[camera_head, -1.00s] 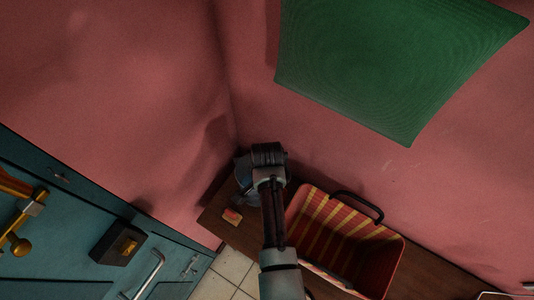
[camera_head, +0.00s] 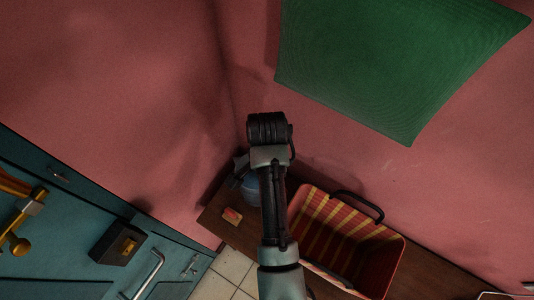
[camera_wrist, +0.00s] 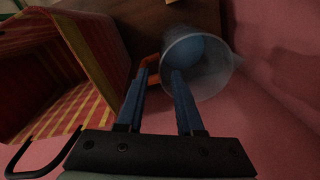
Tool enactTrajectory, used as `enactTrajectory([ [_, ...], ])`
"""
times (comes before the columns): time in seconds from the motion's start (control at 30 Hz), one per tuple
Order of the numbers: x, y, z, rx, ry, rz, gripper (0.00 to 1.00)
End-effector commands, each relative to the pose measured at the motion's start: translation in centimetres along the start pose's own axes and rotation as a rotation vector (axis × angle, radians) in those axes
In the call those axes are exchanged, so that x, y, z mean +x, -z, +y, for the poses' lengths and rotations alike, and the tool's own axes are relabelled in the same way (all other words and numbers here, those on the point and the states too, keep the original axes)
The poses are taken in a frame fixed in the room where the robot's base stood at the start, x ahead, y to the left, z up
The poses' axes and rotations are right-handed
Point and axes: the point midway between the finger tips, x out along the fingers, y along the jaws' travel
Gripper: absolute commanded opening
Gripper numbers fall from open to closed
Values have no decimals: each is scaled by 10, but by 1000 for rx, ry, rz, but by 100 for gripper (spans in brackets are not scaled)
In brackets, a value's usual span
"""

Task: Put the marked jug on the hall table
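The jug (camera_wrist: 208,62) is a translucent pale blue vessel, seen from above into its mouth in the wrist view. An orange part that looks like its handle (camera_wrist: 150,64) shows on its left side. In the head view the blue jug (camera_head: 250,188) stands at the left end of the brown wooden table (camera_head: 222,226), partly behind my arm. My gripper (camera_wrist: 160,74) is open, its two blue fingers apart, above the handle side; one fingertip overlaps the jug's rim in the picture. I cannot tell whether they touch. My fingers are hidden in the head view.
A red and yellow striped basket (camera_head: 303,206) with a dark handle stands right of the jug. A small orange block (camera_head: 232,216) lies at the table's left end. Pink walls meet closely behind; a green panel (camera_head: 400,60) hangs above. A teal cabinet (camera_head: 60,240) stands left.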

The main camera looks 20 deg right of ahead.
Motion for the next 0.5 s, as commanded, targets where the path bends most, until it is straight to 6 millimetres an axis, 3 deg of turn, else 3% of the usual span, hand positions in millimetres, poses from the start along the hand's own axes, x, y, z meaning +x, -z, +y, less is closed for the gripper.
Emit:
enactTrajectory([
  [0.2, -22, 0, 0, -1, 1, 1, 36],
  [0.5, -25, 0, 0, 0, 0, 0, 36],
])
